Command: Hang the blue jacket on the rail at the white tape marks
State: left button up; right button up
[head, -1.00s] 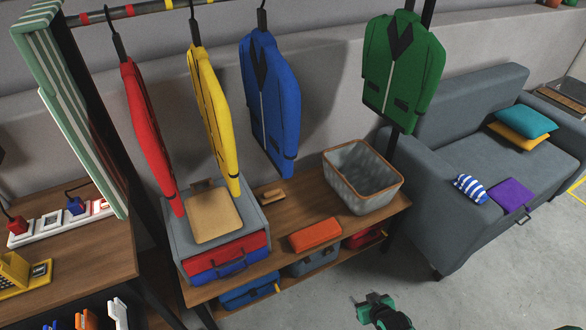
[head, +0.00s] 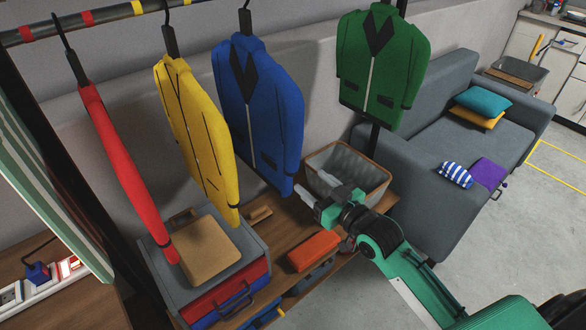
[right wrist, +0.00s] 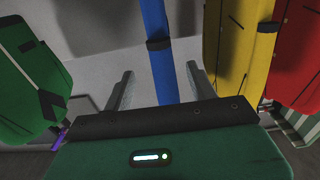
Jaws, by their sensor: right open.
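The blue jacket (head: 258,110) hangs upright on a dark hanger (head: 245,18) right of the yellow jacket; the hook's top meets the upper picture edge, so its contact with the rail (head: 110,13) is hidden. Red and yellow tape marks show on the rail; I see no clear white marks. My right gripper (head: 307,183) is open and empty, beside the blue jacket's lower right edge. In the right wrist view, a blue sleeve (right wrist: 158,45) appears between the spread fingers (right wrist: 160,72), apparently beyond them. My left gripper is not in view.
Red (head: 122,165), yellow (head: 195,135) and green (head: 383,65) jackets hang on either side. A sofa (head: 430,200) is at right.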

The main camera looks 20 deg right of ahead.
aim_at(290, 161)
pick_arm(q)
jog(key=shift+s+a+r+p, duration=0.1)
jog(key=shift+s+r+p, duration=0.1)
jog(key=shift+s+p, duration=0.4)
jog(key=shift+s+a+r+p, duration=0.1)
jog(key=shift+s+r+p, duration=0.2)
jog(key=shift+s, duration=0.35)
pick_arm(e)
jog(key=x, duration=1.2)
jog(key=shift+w+a, duration=0.15)
jog(key=shift+w, duration=0.15)
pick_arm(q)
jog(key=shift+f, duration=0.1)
pick_arm(e)
jog(key=shift+c, duration=0.2)
grip_shut()
jog(key=shift+r+p, duration=0.35)
jog(key=shift+p, duration=0.25)
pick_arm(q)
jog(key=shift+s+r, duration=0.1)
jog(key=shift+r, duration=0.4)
pick_arm(e)
jog(key=shift+r, duration=0.1)
